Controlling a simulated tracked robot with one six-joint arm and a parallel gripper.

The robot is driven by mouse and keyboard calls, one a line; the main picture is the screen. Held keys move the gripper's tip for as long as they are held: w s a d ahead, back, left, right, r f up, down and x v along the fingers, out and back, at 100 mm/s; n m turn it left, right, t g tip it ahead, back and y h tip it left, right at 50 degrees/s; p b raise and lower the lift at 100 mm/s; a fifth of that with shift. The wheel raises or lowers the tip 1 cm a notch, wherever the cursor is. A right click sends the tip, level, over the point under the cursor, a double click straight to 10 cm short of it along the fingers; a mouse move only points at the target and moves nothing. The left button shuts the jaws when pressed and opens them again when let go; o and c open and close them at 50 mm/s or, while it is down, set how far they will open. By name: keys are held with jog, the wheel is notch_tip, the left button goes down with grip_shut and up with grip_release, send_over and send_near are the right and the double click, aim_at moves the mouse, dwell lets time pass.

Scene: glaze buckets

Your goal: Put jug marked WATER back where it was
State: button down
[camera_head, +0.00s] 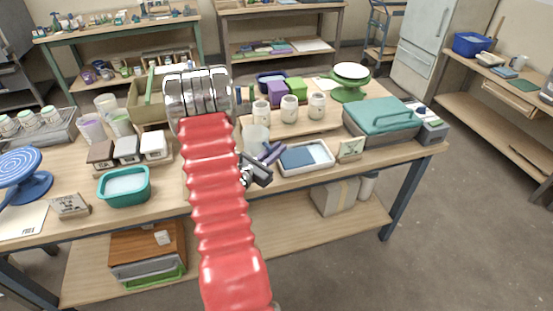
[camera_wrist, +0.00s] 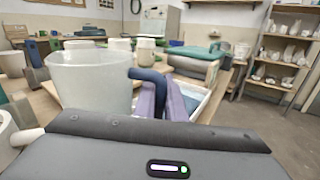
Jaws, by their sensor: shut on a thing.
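A pale translucent jug (camera_head: 256,138) with a dark blue handle stands out beside my gripper on the work table. In the wrist view the jug (camera_wrist: 92,85) fills the left middle, and its handle (camera_wrist: 150,76) runs down between the purple fingers. My gripper (camera_head: 270,153) is shut on that handle; its fingers also show in the wrist view (camera_wrist: 158,98). The jug looks upright. I cannot read any WATER marking, and I cannot tell whether its base touches the table.
A white tray with a blue pad (camera_head: 306,157) lies just right of the gripper, with a small sign (camera_head: 350,150) beyond it. Several pale cups (camera_head: 289,108) stand behind the jug. A teal basin (camera_head: 124,187) and lidded tubs (camera_head: 153,146) are to the left.

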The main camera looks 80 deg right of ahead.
jog(key=shift+f, duration=1.6)
jog(key=c, duration=1.8)
grip_release()
jog(key=shift+f, duration=0.1)
jog(key=v, duration=1.2)
